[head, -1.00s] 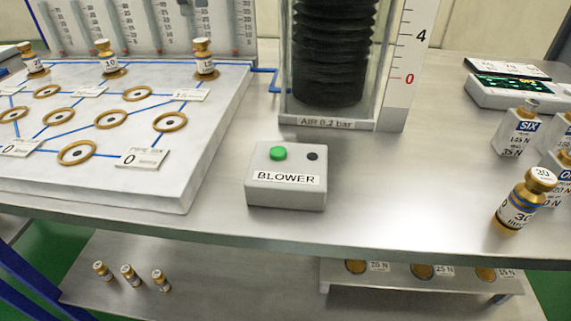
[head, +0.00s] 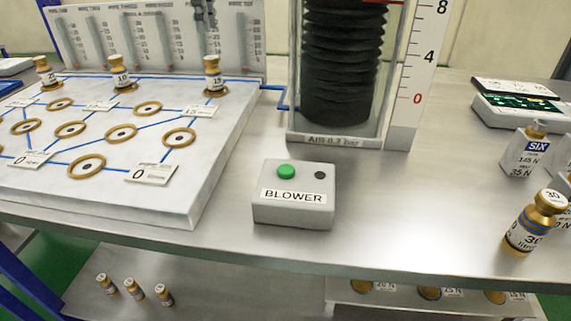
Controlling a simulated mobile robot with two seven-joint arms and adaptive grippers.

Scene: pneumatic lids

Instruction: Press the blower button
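The blower box (head: 293,212) is a small light grey box labelled BLOWER. It sits on the metal bench near its front edge. On its top, at the left, is a round green button (head: 286,171). A small dark round spot (head: 320,175) is at the right of the top. Nothing touches or covers the button. I cannot make out either of my grippers in the head view.
A white board (head: 200,190) with brass rings lies left. A brass 30 weight (head: 535,220) stands right. Bare bench (head: 420,200) lies between.

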